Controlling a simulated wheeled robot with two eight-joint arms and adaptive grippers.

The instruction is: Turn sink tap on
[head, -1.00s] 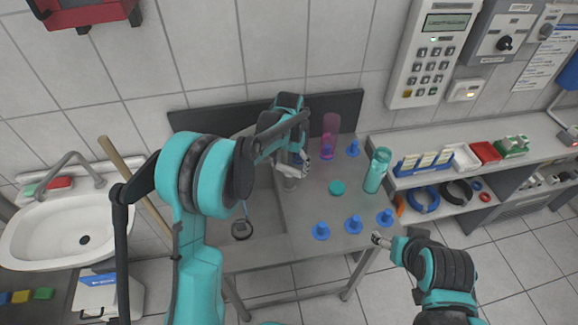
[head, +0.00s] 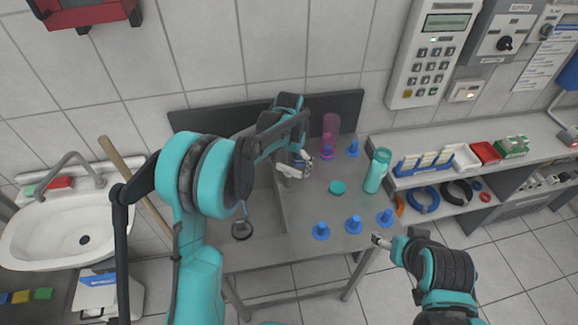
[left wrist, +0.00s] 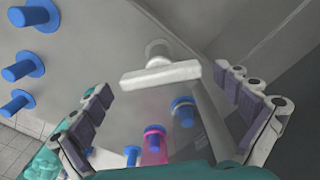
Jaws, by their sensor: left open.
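A pale T-shaped tap handle (left wrist: 160,74) on a short round stem shows in the left wrist view, above a grey metal surface. My left gripper (left wrist: 165,95) is open, with one finger on each side of the handle and visible gaps; it holds nothing. In the head view my left gripper (head: 295,170) hangs over the right edge of the metal sink basin (head: 262,235), and my arm hides most of the tap. My right gripper (head: 381,240) is near the front right corner of the sink unit; its jaws are too small to read.
A shelf (head: 420,180) with trays is at the right.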

